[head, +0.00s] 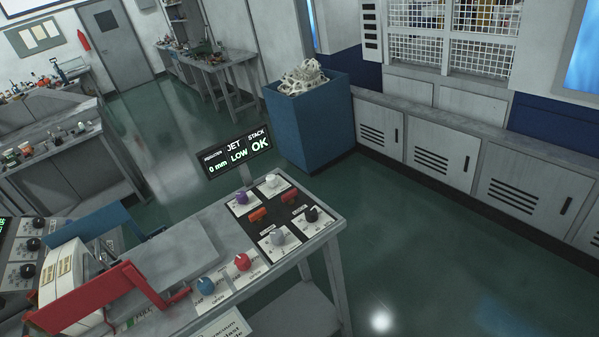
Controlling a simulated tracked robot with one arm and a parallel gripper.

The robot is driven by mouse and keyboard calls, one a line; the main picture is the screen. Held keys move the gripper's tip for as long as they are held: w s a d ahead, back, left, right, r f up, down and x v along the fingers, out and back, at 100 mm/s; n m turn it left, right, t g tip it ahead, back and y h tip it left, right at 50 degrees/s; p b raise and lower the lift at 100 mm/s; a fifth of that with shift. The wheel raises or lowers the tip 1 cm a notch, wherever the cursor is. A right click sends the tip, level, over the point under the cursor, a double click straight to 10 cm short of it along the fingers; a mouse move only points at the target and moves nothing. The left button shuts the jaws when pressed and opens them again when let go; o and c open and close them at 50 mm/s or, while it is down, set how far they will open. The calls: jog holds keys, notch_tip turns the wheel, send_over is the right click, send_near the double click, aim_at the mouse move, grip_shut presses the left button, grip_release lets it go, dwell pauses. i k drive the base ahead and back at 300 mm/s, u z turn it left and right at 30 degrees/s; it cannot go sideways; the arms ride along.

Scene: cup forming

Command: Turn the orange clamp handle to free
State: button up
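A grey knob (278,237) and a black knob (310,214) stand in front. My gripper is not in view.
A display (237,153) behind the panel reads 0 mm, LOW and OK. Blue (206,286) and red (242,262) knobs sit nearer. A red bar lever (85,298) is at lower left. A blue bin (310,125) stands behind. Floor to the right is clear.

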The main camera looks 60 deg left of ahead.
aim_at(257, 215)
jog(key=u, duration=0.45)
jog(key=i, duration=1.25)
jog(key=u, duration=0.85)
jog(key=k, duration=0.7)
jog(key=u, duration=0.15)
jog(key=i, duration=0.75)
jog(key=z, duration=0.1)
